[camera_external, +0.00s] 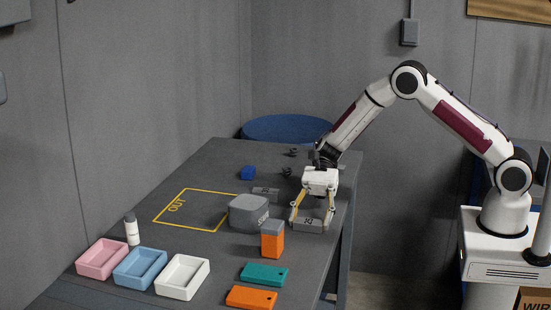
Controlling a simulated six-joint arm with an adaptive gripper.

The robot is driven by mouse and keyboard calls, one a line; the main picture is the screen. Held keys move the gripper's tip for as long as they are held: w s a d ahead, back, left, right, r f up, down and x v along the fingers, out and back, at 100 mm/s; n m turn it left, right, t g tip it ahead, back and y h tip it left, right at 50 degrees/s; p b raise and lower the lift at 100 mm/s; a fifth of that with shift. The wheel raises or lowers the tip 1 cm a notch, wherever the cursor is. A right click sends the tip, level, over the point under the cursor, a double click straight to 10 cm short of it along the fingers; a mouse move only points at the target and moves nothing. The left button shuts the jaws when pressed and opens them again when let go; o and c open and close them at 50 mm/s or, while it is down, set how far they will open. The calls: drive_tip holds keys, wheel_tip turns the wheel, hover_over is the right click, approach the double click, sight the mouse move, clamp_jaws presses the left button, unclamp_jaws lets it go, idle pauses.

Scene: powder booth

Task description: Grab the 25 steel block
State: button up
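A grey steel block (309,226) with a marking that looks like 25 lies on the dark table, near its right edge. My gripper (313,217) points down over this block with its fingers wide apart. One finger is at the block's left end and the other at its right end. Whether the fingertips touch the block is too small to tell. The block appears to rest on the table. Another small grey block (265,194) lies farther back to the left, its marking unreadable.
Close left of my gripper stand a larger grey block (247,214) and an orange container with a grey lid (272,245). Teal (264,275) and orange (251,297) pieces and several trays lie in front. The yellow OUT outline (182,228) is empty.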

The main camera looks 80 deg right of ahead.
drive_tip(key=shift+r, duration=0.2)
wheel_tip(320, 180, up, 10)
drive_tip(key=shift+f, duration=0.15)
idle(0.7)
